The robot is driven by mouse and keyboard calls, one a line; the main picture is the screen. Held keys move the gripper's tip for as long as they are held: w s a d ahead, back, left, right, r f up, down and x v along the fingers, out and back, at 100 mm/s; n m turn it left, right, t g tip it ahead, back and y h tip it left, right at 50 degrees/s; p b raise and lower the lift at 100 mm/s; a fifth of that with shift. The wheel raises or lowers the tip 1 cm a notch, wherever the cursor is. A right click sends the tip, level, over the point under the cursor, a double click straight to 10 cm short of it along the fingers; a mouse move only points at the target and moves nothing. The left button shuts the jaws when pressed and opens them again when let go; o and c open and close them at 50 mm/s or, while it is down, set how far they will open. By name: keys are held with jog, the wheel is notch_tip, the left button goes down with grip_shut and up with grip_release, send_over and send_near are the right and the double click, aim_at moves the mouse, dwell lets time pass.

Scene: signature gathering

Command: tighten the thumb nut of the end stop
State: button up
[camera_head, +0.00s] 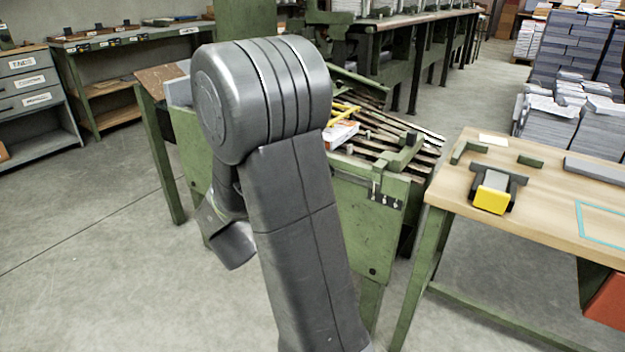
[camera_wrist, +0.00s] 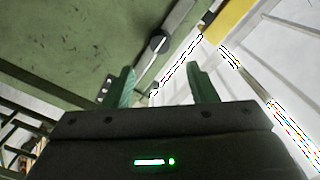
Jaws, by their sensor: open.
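A dark round knob (camera_wrist: 158,43), which may be the thumb nut, sits against a green metal panel (camera_wrist: 75,40) in the wrist view, beside a grey bar (camera_wrist: 181,18). A thin bright rod runs down from near it. My gripper (camera_wrist: 160,88) is open, its two green fingers apart with nothing seen held between them. The knob appears beyond the fingertips; I cannot tell the distance. In the head view my arm covers part of the green machine (camera_head: 372,225), and I cannot make out the end stop or the fingers there.
White surfaces (camera_wrist: 285,60) and a yellow bar (camera_wrist: 232,15) lie at the right in the wrist view. A wooden-topped table (camera_head: 545,200) with a yellow-ended tool (camera_head: 491,195) stands right of the machine. A green workbench (camera_head: 120,50) stands back left. Floor at left is clear.

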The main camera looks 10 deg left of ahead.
jog(key=shift+p+v, duration=0.4)
jog(key=shift+v, duration=2.05)
jog(key=b+x, duration=0.3)
jog(key=x, duration=1.1)
jog(key=shift+s, duration=0.1)
